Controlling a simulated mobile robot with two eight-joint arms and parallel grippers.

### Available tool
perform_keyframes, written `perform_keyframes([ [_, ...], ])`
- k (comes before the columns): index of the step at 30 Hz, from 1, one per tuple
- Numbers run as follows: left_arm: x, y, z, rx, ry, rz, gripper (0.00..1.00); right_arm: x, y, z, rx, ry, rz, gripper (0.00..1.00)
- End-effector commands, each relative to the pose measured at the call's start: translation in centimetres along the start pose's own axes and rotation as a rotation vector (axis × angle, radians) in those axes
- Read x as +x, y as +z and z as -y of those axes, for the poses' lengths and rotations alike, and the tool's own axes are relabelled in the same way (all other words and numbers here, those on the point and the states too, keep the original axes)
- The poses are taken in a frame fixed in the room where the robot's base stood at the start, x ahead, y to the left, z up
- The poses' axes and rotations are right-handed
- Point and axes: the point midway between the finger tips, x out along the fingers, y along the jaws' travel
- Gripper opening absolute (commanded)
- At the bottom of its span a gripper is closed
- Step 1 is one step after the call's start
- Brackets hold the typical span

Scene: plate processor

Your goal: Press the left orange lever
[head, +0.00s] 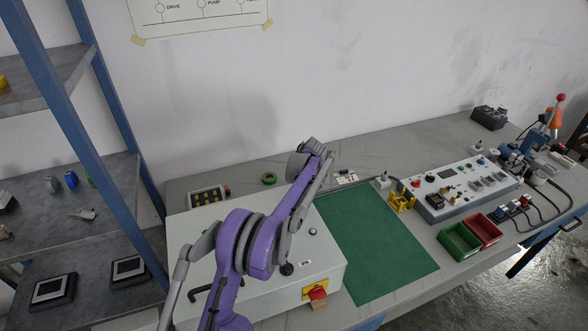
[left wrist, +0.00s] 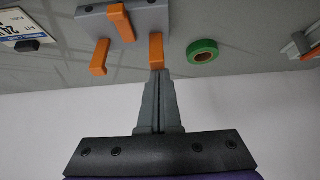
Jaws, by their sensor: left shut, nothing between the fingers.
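In the left wrist view, a grey lever block (left wrist: 137,18) carries three orange levers. One lever (left wrist: 156,48) is on the side near the green tape roll, another (left wrist: 121,22) is in the middle, and a third (left wrist: 100,58) is on the far side. This view looks upside down, with the wall at the bottom, so the tape-side lever is the left one. My left gripper (left wrist: 158,76) is shut and empty, its tips right at the end of that lever. I cannot tell whether they touch. In the head view my purple arm hides the levers and fingertips. My right gripper is not in view.
The green tape roll (head: 269,178) lies left of my arm's end. A labelled card (head: 345,178) lies to its right. A grey cabinet (head: 330,262) with a red switch stands below my arm. The green mat (head: 375,245) is clear. A blue-framed shelf (head: 60,115) stands at left.

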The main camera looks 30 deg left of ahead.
Motion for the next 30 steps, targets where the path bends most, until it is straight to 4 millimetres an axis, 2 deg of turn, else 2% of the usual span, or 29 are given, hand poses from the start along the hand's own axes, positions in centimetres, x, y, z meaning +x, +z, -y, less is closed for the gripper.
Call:
perform_keyframes([
  [11, -0.9, 1.5, -0.8, 0.002, 0.000, 0.001, 0.00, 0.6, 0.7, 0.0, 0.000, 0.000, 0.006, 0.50],
  [21, -1.5, 3.2, -0.8, 0.002, 0.000, 0.002, 0.00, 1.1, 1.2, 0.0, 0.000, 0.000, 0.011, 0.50],
  [30, -1.6, 4.0, -0.8, 0.001, 0.000, 0.001, 0.00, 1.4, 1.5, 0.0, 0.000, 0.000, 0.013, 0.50],
])
